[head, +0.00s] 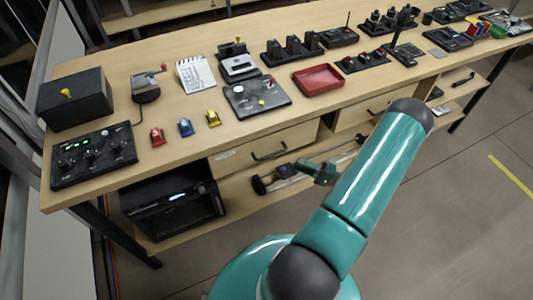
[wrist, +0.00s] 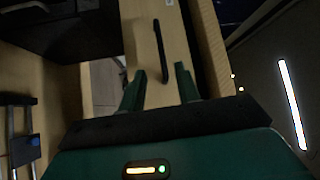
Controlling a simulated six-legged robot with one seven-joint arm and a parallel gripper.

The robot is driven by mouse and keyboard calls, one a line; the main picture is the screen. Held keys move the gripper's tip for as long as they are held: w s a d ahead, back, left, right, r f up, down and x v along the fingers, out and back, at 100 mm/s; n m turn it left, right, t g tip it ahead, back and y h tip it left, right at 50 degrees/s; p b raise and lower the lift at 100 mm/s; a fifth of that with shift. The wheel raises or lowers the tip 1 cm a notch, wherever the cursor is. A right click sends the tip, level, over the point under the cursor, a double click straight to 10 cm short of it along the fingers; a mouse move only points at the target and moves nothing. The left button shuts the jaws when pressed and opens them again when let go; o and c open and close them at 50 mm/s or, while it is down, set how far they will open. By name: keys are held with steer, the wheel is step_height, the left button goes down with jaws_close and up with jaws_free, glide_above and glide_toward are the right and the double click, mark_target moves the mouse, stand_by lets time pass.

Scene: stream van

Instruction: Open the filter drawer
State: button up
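Two wooden drawers sit under the bench top: a left drawer (head: 240,154) with a small pale label and dark bar handle (head: 269,154), and a right drawer (head: 358,111) with a similar handle (head: 378,110). The labels are too small to read. Both drawers look shut. My gripper (head: 316,170) is in front of and below the left drawer, to the right of its handle. In the wrist view my gripper (wrist: 159,80) is open and empty. A dark drawer handle (wrist: 161,51) lies ahead, lined up with the gap between the fingers, apparently not touching them.
The bench top (head: 175,155) holds a red tray (head: 318,80), a dark control box (head: 93,156), small colored clamps and several devices. A dark machine (head: 174,200) stands on the lower shelf, with a rail-like tool (head: 285,177) beside it. The floor in front is clear.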

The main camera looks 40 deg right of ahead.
mark_target(271, 155)
steer(key=x, duration=1.2)
steer(key=shift+s, duration=0.1)
jaws_close()
